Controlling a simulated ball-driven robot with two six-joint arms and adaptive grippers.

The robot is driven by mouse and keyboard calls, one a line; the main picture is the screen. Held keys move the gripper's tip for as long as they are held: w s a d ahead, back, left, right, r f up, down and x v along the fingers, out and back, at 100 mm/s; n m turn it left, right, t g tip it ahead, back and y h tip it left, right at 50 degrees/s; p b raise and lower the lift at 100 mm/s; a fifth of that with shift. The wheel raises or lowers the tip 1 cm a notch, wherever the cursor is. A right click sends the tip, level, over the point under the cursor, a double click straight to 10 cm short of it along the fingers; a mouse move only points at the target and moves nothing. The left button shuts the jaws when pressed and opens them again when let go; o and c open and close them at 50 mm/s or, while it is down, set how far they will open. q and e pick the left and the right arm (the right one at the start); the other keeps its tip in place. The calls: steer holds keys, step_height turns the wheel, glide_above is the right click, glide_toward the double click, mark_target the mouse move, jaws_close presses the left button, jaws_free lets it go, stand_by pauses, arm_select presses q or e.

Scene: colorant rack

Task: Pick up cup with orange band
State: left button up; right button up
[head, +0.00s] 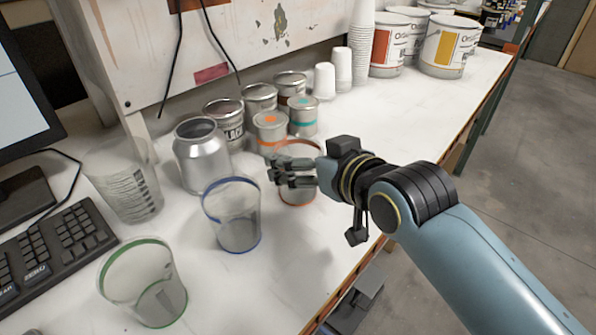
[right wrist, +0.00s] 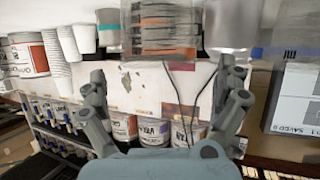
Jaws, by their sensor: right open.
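The clear cup with an orange band (head: 304,152) stands on the white bench, right of the blue-banded cup. My right gripper (head: 277,172) is in front of it in the head view and hides its middle; its orange rim and lower part show above and below the fingers. In the right wrist view my right gripper (right wrist: 165,72) has its fingers spread wide with nothing held between them. An orange-striped clear shape (right wrist: 165,30) shows beyond the fingertips there, probably this cup. Whether the fingers touch the cup I cannot tell. My left gripper is out of view.
A blue-banded cup (head: 232,215) and a green-banded cup (head: 142,284) stand to the left. A silver can (head: 201,155) and small paint tins (head: 269,130) stand behind. Stacked white cups (head: 361,45) and paint buckets (head: 448,48) are farther back. The bench's right edge is close to my arm.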

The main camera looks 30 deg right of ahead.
mark_target(289, 148)
steer(key=x, duration=0.4)
steer(key=shift+w+d+f+p, duration=0.1)
steer(key=shift+w+f+p, duration=0.2)
steer(key=shift+f, duration=0.05)
steer(key=shift+s, duration=0.1)
steer(key=shift+c, duration=0.4)
steer(key=c, duration=0.6)
steer(key=shift+o, duration=0.2)
steer(key=shift+r, duration=0.1)
